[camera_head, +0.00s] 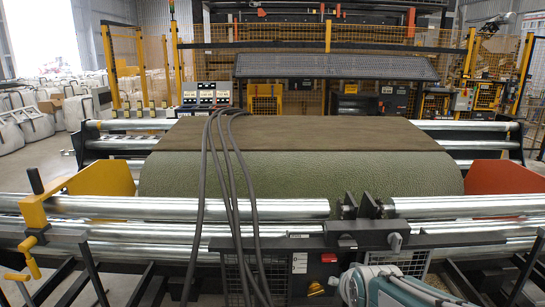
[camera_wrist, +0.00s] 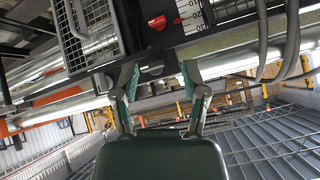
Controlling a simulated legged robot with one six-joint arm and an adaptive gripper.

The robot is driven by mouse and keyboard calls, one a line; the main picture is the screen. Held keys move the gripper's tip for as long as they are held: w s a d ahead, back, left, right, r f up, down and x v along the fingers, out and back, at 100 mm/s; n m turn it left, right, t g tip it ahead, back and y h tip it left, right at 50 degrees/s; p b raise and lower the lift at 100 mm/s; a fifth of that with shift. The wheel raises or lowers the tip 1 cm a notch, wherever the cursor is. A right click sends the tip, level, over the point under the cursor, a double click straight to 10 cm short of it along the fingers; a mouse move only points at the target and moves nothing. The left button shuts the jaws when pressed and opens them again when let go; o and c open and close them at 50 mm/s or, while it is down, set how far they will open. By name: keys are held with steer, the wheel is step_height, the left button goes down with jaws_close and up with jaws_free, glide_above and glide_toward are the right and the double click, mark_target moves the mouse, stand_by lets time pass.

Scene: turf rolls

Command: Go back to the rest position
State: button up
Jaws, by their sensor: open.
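My gripper (camera_wrist: 158,78) is open in the wrist view, its two fingers spread with nothing between them. Beyond the fingertips is a dark machine panel with a red button (camera_wrist: 157,22) and a white numbered scale (camera_wrist: 192,15). The gap between fingertips and panel is hard to judge. In the head view a teal and white part of my arm (camera_head: 385,288) shows low, right of centre; my fingers cannot be made out there. The green turf roll (camera_head: 300,175) lies across the machine behind the front rollers.
Metal rollers (camera_head: 190,208) cross the front. Dark cables (camera_head: 240,190) hang over the turf and rollers. A yellow side plate (camera_head: 100,180) and an orange one (camera_head: 505,178) flank the roll. Yellow fencing (camera_head: 400,62) stands behind; white sacks (camera_head: 30,122) stand at left.

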steer(key=s+r+n+g, duration=0.2)
steer(key=s+n+g, duration=0.1)
steer(key=s, duration=1.7)
steer(key=shift+r+n+g, duration=0.3)
steer(key=shift+r, duration=0.1)
steer(key=shift+d, duration=0.1)
